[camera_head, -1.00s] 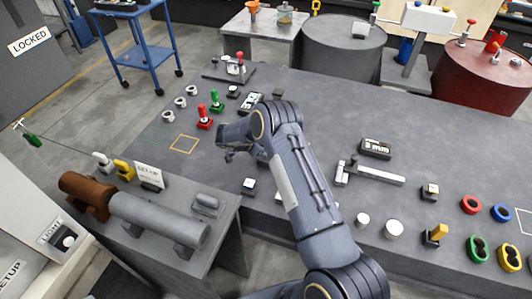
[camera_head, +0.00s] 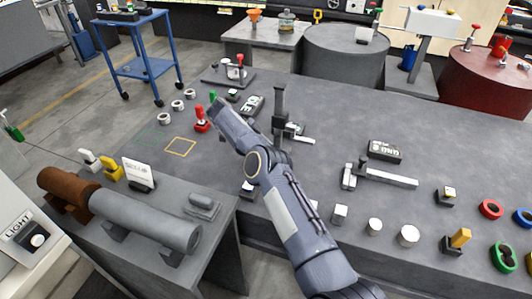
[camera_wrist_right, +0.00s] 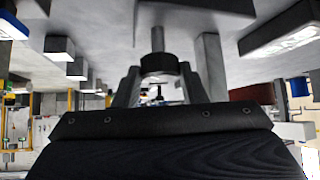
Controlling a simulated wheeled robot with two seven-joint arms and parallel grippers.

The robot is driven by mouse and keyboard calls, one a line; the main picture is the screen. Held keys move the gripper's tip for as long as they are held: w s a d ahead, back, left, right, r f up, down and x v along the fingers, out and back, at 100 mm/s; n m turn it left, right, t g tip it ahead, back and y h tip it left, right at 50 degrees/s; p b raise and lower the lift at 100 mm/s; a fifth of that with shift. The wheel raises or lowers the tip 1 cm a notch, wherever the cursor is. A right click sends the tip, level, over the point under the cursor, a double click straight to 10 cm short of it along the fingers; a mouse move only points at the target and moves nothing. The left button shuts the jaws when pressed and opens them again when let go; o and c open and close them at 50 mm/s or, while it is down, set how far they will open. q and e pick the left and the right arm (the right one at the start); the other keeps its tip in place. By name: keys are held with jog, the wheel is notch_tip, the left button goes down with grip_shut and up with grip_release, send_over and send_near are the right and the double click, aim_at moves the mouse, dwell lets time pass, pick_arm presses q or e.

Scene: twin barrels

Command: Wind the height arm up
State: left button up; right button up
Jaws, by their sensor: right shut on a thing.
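A dark upright post (camera_head: 279,104) stands on the grey bench in the head view, with a dark slide and a pale horizontal arm (camera_head: 301,139) low on it. In the right wrist view my right gripper (camera_wrist_right: 158,88) is shut on a round black knob (camera_wrist_right: 158,64) with a grey shaft (camera_wrist_right: 157,38). A grey upright bar (camera_wrist_right: 211,68) stands close beside the fingers. My left gripper is not in view.
Red and green handled pieces (camera_head: 200,118) stand to the left. Several small blocks and rings line the bench's front.

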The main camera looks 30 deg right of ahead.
jog(key=shift+w+r+m+b, duration=0.15)
jog(key=shift+m+b, duration=0.15)
jog(key=shift+b, duration=0.05)
jog(key=shift+d, duration=0.1)
jog(key=o, duration=0.7)
